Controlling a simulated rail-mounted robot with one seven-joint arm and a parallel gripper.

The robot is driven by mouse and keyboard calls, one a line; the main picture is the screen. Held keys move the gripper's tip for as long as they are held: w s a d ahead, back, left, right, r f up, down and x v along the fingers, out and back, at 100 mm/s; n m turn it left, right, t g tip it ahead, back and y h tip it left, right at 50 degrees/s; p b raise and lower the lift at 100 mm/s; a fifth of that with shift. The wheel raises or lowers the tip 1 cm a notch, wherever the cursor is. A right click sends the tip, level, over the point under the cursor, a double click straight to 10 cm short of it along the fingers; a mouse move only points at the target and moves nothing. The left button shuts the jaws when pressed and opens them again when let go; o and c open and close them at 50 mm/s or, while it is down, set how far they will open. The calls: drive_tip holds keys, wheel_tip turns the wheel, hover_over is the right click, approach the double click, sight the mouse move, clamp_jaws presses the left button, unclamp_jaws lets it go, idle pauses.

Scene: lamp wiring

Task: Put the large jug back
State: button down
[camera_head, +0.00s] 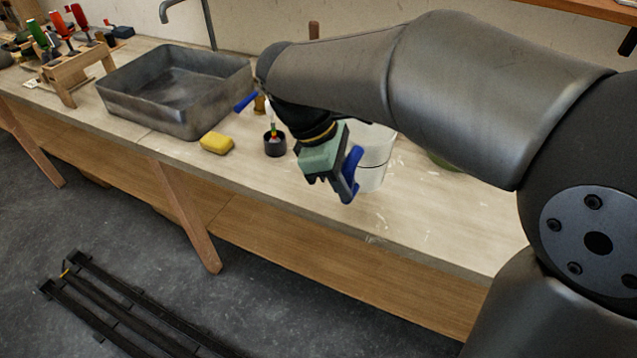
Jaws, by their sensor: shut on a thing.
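The large jug (375,160) is a pale, whitish vessel with a thin dark line around it. It stands upright at the bench's front part, partly hidden behind my arm and gripper. A blue curved part, seemingly its handle (351,172), shows on its left front side. My gripper (341,181) is at this blue part and shut on it. The fingertips are partly hidden. I cannot tell whether the jug's base touches the bench or is slightly above it.
The wooden bench (290,203) carries a grey metal basin (150,118), a yellow sponge (216,143) and a small dark cup (275,147) left of my gripper. A wooden rack (75,72) with colored-handled tools stands far left. A green round thing (442,162) shows behind my arm.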

drive_tip(key=shift+w+a+f+p, duration=0.5)
drive_tip(key=shift+w+a+f, duration=0.35)
drive_tip(key=shift+w+f, duration=1.25)
drive_tip(key=shift+w+a+f+p, duration=0.5)
drive_tip(key=shift+w+a+f, duration=0.3)
drive_tip(key=shift+w+f, duration=1.35)
drive_tip(key=shift+w+a+f+p, duration=0.5)
drive_tip(key=shift+w+a+f, duration=0.35)
drive_tip(key=shift+w+f, duration=1.25)
drive_tip(key=shift+f, duration=0.1)
drive_tip(key=c, duration=1.3)
unclamp_jaws()
drive_tip(key=shift+f, duration=0.1)
drive_tip(key=v, duration=1.2)
drive_tip(key=shift+b, duration=0.35)
